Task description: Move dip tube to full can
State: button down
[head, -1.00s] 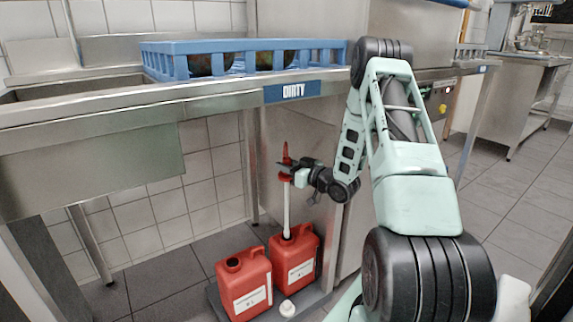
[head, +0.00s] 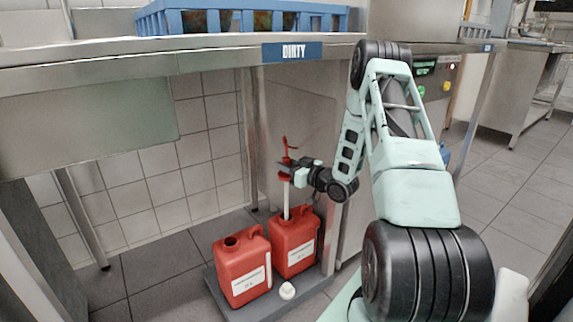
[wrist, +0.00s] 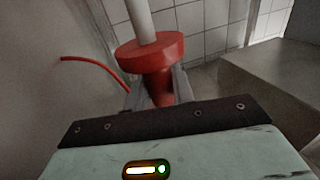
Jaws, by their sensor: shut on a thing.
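The dip tube (head: 286,200) is a white upright pipe with a red cap and a thin red line at its top. My gripper (head: 287,172) is shut on its red head. In the wrist view the red head (wrist: 150,52) sits between the fingers (wrist: 155,95), with the white pipe running up the picture. The pipe's lower end is hidden and appears to be inside the neck of the back right red can (head: 294,246). A second red can (head: 242,270) stands at front left with an open, empty neck. I cannot read the label text or tell the fill levels.
Both cans stand on a low grey platform (head: 232,308), with a white cap (head: 287,291) in front. A steel counter (head: 200,57) marked DIRTY, carrying a blue crate (head: 240,18), overhangs them. A grey panel (head: 310,125) stands close behind my gripper.

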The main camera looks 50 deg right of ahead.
aim_at(287, 206)
jog(key=shift+f+b, duration=5.45)
jog(key=shift+f, duration=1.55)
jog(key=shift+f+b, duration=0.4)
jog(key=shift+f, duration=0.8)
jog(key=c, duration=1.1)
grip_release()
jog(key=shift+s, duration=0.1)
jog(key=s+p, duration=0.7)
jog(key=s, duration=1)
jog(key=shift+s+d, duration=0.15)
jog(key=shift+d, duration=0.1)
